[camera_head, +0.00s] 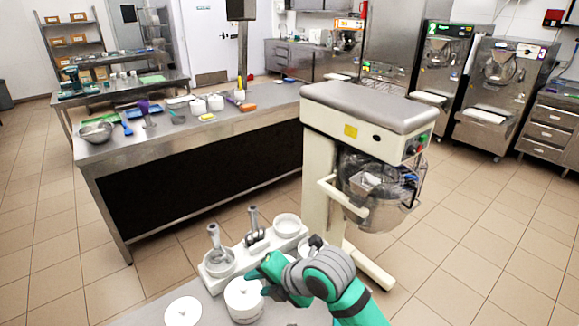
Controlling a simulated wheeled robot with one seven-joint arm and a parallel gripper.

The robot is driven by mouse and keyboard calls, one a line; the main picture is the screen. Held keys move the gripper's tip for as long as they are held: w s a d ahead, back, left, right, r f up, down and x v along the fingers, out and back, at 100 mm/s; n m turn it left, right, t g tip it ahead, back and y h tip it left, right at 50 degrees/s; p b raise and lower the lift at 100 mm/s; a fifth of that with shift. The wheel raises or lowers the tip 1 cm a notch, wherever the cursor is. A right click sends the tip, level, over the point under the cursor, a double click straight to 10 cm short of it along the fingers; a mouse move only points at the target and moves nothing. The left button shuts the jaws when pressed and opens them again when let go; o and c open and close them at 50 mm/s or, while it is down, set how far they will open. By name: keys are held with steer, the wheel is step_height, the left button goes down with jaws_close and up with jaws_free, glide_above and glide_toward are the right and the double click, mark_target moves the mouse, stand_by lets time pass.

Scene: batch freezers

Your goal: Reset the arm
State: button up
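My arm (345,290) is green and grey and reaches in from the bottom right. My gripper (264,278) is at its left end, low over the near counter, beside and partly in front of a white lidded container (243,299). I cannot tell whether it touches the container. The fingers are small and partly hidden by the wrist, so their opening does not show.
A white holder with utensils (254,232) and a white bowl (287,225) stand just behind my gripper. A round white lid (183,312) lies to the left. A large mixer (368,110) stands close behind. A long steel table (150,150) is farther back left.

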steer(key=w+a+r+m+t+y, duration=0.3)
steer(key=a+r+m+t+y, duration=0.2)
steer(key=a+r+m+t, duration=0.4)
steer(key=s+d+f+m+t+h, duration=0.1)
steer(key=s+d+f+m+h, duration=0.1)
steer(key=f+m, duration=0.4)
steer(key=s+d+f+m+t+h, duration=0.1)
steer(key=s+d+f+m+h, duration=0.1)
steer(key=s+f+m+h, duration=0.2)
steer(key=s+d+f+m+h, duration=0.2)
steer(key=s+f+m+h, duration=0.2)
steer(key=s+f+m, duration=0.3)
steer(key=shift+s+d+f+m+t, duration=0.15)
steer(key=shift+f+m+t, duration=0.1)
steer(key=shift+m, duration=0.55)
steer(key=shift+s+d+f+m+t, duration=0.1)
steer(key=shift+s+f+m+t, duration=0.1)
steer(key=shift+m, duration=0.6)
steer(key=s+d+f, duration=0.1)
steer(key=s+d, duration=0.2)
steer(key=s, duration=0.5)
steer(key=s+d+f+m+g+h, duration=0.1)
steer(key=s+d+f, duration=0.1)
steer(key=s, duration=0.6)
steer(key=s+d+f+h, duration=0.1)
steer(key=s+d, duration=0.3)
steer(key=s, duration=0.4)
steer(key=shift+s+d+f+g, duration=0.25)
steer(key=shift+d+g, duration=0.05)
steer(key=shift+g, duration=0.05)
